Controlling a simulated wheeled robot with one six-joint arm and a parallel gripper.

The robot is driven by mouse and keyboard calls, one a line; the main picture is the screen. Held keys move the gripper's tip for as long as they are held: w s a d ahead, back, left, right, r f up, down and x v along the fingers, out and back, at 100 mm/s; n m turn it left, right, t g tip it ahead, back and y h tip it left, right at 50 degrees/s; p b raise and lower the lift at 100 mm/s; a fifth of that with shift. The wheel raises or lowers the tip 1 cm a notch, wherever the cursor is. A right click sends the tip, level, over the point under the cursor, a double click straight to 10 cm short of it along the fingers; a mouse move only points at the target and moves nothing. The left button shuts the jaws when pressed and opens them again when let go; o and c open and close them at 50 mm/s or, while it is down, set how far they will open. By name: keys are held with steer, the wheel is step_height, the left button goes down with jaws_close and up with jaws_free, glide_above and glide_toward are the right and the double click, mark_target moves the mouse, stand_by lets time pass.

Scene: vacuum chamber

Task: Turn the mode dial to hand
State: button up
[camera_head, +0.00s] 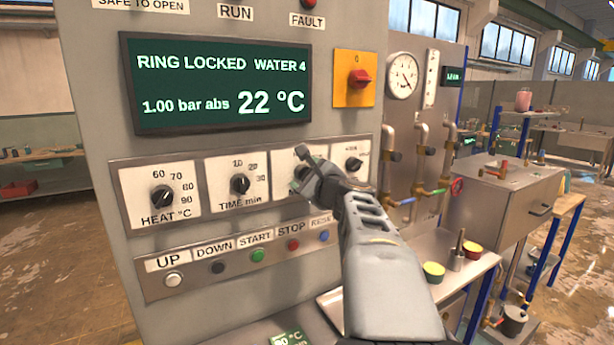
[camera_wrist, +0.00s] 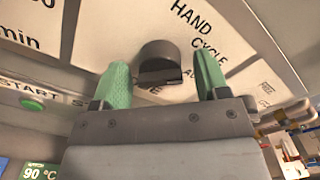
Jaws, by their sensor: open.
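The mode dial (camera_wrist: 158,62) is a dark round knob on a pale plate, with HAND, CYCLE and a partly hidden label beside it in the wrist view. My gripper (camera_wrist: 163,72) is open, with one green finger on each side of the knob. A gap shows between the knob and each finger. In the head view, my gripper (camera_head: 308,180) is in front of the third dial plate (camera_head: 285,160) and covers most of that dial and its labels. I cannot tell which label the dial points to.
The HEAT dial (camera_head: 162,197) and TIME dial (camera_head: 239,184) are to the left, another dial (camera_head: 354,164) to the right. Below is a button row with a green START button (camera_head: 257,255). Above are the display (camera_head: 215,85) and a red switch (camera_head: 360,79).

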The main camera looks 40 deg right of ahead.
steer(key=shift+c, duration=0.4)
steer(key=c, duration=0.8)
steer(key=shift+f, duration=0.1)
steer(key=shift+c, duration=0.2)
steer(key=shift+n+b, duration=0.3)
steer(key=shift+b, duration=0.2)
steer(key=shift+f+n+b, duration=0.2)
steer(key=shift+n+b, duration=0.3)
steer(key=shift+b, duration=0.4)
steer(key=shift+n+b, duration=0.9)
steer(key=shift+b, duration=0.2)
steer(key=n+b, duration=0.3)
steer(key=b, duration=0.1)
steer(key=shift+r+n, duration=0.1)
steer(key=shift+n, duration=0.2)
steer(key=shift+r+n+b, duration=0.15)
steer(key=shift+n+b, duration=0.65)
steer(key=shift+n, duration=0.1)
steer(key=shift+r, duration=0.1)
